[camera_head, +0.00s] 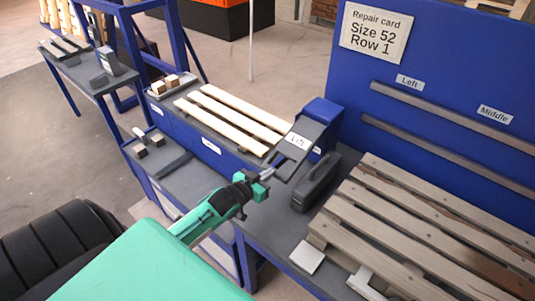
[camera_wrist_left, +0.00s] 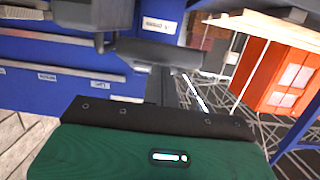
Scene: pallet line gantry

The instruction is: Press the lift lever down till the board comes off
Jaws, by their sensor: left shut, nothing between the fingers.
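The lift lever (camera_head: 306,132) is a dark grey plate with a white label, joined to a blue block (camera_head: 322,110) near the middle of the head view. My left gripper (camera_head: 270,174) is shut and empty, with its tips close to the lever's near lower end. I cannot tell whether they touch. The pallet (camera_head: 420,225) lies on the right of the bench, with weathered grey-brown boards across it. No board clearly stands off it. In the left wrist view a dark bar (camera_wrist_left: 160,53) crosses ahead of the gripper. My right gripper is not in view.
A dark grey block with a handle (camera_head: 316,183) stands between the lever and the pallet. Pale new boards (camera_head: 233,119) lie on the rack behind. A blue panel (camera_head: 450,60) with a repair card and labelled rails rises at the back right. Small blocks (camera_head: 157,140) sit left.

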